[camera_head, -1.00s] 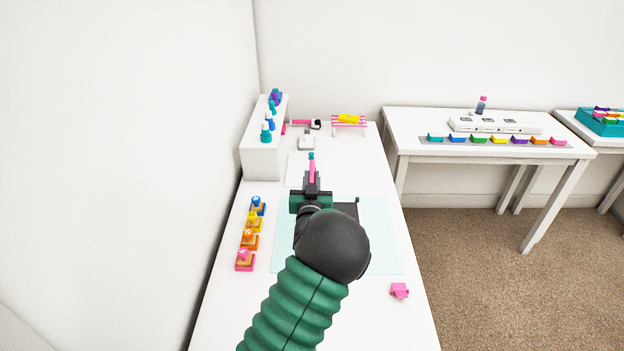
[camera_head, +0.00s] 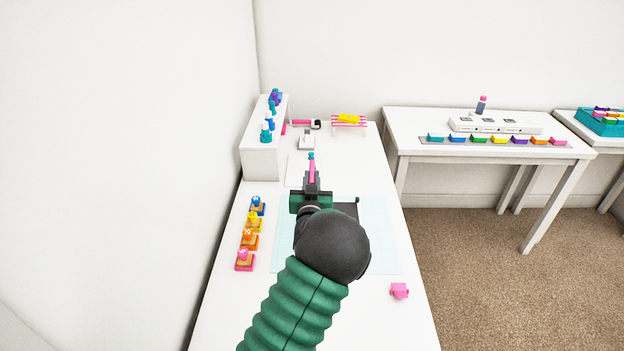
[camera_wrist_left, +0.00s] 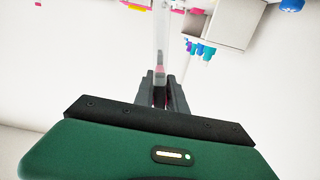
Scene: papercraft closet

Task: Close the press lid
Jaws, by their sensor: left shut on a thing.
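My left gripper (camera_head: 311,186) reaches forward over the table and is shut on a slim pink bar with a teal tip (camera_head: 312,166). In the left wrist view, the left gripper (camera_wrist_left: 160,82) has the bar's pink part (camera_wrist_left: 160,72) between its fingers, with a pale see-through length (camera_wrist_left: 162,35) beyond. A small white device with a dark part (camera_head: 306,141) stands farther back; I cannot tell whether it is the press. A dark piece (camera_head: 348,208) shows beside my wrist, mostly hidden by my arm. No lid is clearly visible. My right gripper is not in view.
Several stamps (camera_head: 249,240) line the left of the table. A white shelf (camera_head: 262,158) with bottles stands behind them. A pale blue mat (camera_head: 380,240) lies under my arm. A pink rack (camera_head: 349,124) stands at the back.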

